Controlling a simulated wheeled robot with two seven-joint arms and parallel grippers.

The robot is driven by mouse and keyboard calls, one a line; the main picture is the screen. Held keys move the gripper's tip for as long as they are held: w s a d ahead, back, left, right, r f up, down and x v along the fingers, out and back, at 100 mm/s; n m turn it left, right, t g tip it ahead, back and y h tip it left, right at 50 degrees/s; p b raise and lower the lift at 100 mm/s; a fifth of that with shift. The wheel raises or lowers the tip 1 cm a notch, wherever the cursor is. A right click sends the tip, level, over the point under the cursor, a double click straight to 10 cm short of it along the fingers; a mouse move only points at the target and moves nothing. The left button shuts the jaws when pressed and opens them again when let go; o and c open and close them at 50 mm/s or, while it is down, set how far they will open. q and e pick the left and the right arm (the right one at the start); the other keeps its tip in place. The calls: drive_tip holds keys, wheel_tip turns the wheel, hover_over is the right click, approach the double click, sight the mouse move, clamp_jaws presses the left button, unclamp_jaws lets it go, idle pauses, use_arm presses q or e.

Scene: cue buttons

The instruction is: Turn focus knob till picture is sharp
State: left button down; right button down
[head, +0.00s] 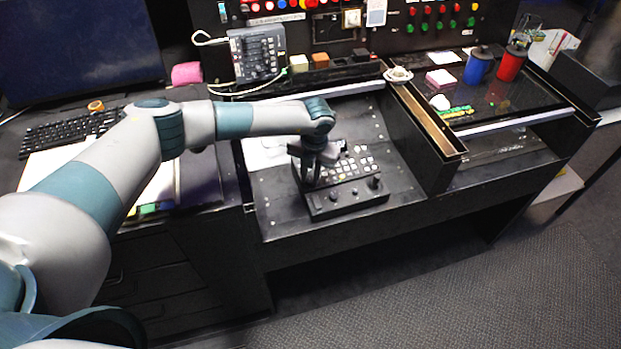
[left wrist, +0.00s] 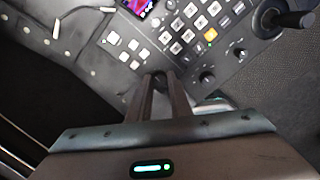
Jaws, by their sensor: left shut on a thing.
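A black control panel (head: 347,204) with rows of white buttons sits on the sunken desk section. My left gripper (head: 312,175) reaches down over the panel's left part. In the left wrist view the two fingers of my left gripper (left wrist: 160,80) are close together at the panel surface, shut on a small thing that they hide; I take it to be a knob. Two dark knobs (left wrist: 208,77) (left wrist: 240,54) stand to the right, apart from the fingers. A small coloured screen (left wrist: 137,7) is cut by the top edge; its sharpness cannot be told. My right gripper is not in view.
A joystick (left wrist: 290,18) stands at the panel's right end. A wooden-edged divider (head: 428,120) rises right of the panel. A keyboard (head: 70,132) lies left. Blue (head: 478,66) and red (head: 511,63) mugs stand at the back right.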

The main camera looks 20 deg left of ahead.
use_arm(q)
drive_tip(key=shift+w+r+n+b, duration=0.1)
drive_tip(key=shift+n+b, duration=0.35)
drive_tip(key=shift+n, duration=1.05)
drive_tip(key=c, duration=1.6)
unclamp_jaws()
